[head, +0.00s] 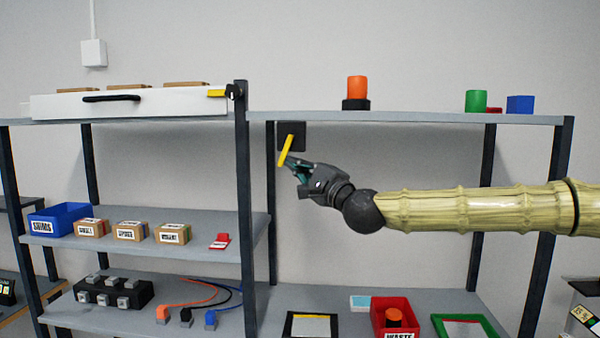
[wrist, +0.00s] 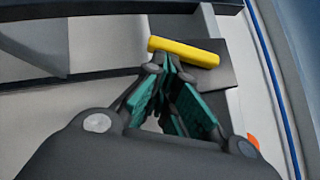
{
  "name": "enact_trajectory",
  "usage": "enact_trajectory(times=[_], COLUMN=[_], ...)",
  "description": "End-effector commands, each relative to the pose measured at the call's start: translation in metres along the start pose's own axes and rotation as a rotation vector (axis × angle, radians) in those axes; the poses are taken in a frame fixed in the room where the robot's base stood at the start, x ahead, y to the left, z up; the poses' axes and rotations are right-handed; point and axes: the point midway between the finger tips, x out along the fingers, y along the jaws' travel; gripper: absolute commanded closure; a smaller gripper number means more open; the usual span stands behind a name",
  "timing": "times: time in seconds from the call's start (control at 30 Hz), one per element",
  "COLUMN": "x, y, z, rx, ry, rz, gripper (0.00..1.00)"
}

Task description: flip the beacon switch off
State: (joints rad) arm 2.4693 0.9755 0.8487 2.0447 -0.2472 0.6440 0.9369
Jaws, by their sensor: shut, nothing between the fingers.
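The beacon switch is a yellow lever (head: 286,150) on a dark square plate (head: 299,130), below the right upper shelf and beside the rack post. The lever slants, its lower end toward the left. My gripper (head: 289,163) is shut and empty, with its tips close to the lever's lower part. In the wrist view the shut fingertips (wrist: 168,64) are right at the yellow lever (wrist: 190,53), in front of the dark plate (wrist: 222,72). I cannot tell whether they touch. The orange beacon (head: 357,88) stands on a black base on the upper shelf.
The right upper shelf (head: 420,117) runs above my arm and also holds a green cylinder (head: 476,101) and a blue block (head: 520,104). A dark post (head: 243,200) stands left of the switch. A red waste bin (head: 377,322) is on the lower shelf.

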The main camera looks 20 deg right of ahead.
Motion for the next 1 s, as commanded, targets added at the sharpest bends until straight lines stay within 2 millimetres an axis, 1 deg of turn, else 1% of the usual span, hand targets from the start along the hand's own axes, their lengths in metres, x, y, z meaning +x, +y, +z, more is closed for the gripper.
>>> enact_trajectory(times=[0.03,0.5,1.0], x=[0.000,0.007,0.012], y=[0.007,0.010,0.006], z=[-0.001,0.008,0.015], rx=[0.007,0.077,0.115], ry=[0.000,-0.002,-0.004], rz=[-0.006,-0.076,-0.114], gripper=[1.00,1.00,1.00])
